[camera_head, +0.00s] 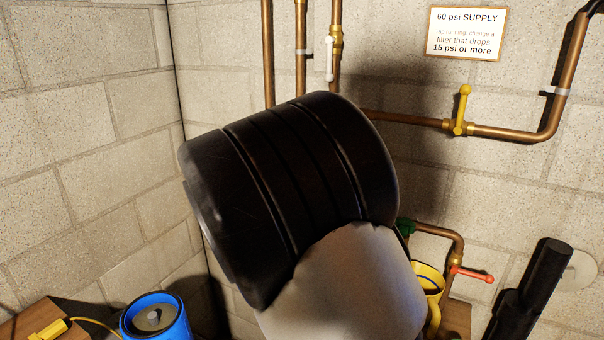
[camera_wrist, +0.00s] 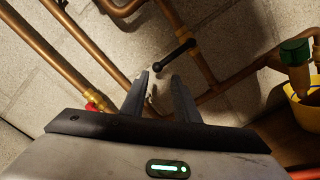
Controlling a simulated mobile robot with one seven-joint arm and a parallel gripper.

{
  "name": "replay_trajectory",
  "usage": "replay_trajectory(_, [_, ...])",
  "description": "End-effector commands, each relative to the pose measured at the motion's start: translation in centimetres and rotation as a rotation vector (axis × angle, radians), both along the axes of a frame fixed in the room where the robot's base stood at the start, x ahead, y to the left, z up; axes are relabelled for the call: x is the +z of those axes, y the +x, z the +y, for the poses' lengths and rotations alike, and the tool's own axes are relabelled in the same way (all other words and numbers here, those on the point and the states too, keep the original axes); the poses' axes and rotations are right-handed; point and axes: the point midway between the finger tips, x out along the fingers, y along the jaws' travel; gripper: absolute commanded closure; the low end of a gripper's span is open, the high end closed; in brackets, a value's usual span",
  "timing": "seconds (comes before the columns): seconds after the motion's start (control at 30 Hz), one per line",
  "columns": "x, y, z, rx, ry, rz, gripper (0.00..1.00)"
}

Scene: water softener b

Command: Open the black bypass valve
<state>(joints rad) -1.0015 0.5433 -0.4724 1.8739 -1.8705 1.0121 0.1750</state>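The black valve handle (camera_wrist: 175,54) shows in the wrist view as a short dark lever with a rounded end, set against a copper pipe. My gripper (camera_wrist: 161,76) is open, with its two dark fingers apart and pointing toward the pipes. The lever's rounded end is just beyond the gap between the fingertips. I cannot tell how far away it is in depth, but I see no contact. In the head view, my own arm covers the middle, and the black handle and the fingers are hidden.
In the head view, a yellow-handled valve (camera_head: 462,110), a white-handled valve (camera_head: 329,60) and a red-handled valve (camera_head: 471,274) sit on copper pipes. A yellow bucket (camera_head: 428,278) is at lower right. A blue container (camera_head: 156,318) stands lower left. A sign (camera_head: 465,33) hangs above.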

Motion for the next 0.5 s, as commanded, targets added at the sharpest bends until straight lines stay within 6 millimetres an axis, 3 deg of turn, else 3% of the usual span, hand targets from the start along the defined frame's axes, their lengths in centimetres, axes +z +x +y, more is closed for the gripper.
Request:
replay_trajectory(0.27, [0.1, 1.8, -0.2, 0.009, -0.013, -0.006, 0.72])
replay_trajectory(0.5, [0.1, 5.1, -1.7, 0.009, -0.014, -0.005, 0.72])
